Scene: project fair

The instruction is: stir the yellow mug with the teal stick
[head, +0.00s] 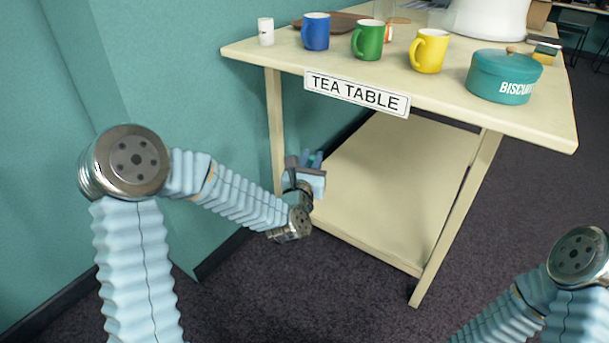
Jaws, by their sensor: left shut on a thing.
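The yellow mug (429,52) stands upright on the tea table, right of the green mug, its handle to the left. My left gripper (312,160) is in front of and below the table's left front part, well apart from the mug. It is shut on a small teal thing (317,158), which looks like the teal stick. Most of that thing is hidden by the gripper, and its full length cannot be seen. No other teal stick shows. My right gripper is out of view; only part of that arm shows at lower right.
The tea table (480,119) has a lower shelf (385,190) and a front sign (357,94). On top are a white cup (266,31), a blue mug (316,31), a green mug (368,40), a teal biscuit tin (503,76) and a brown tray (338,21). The front right corner is clear.

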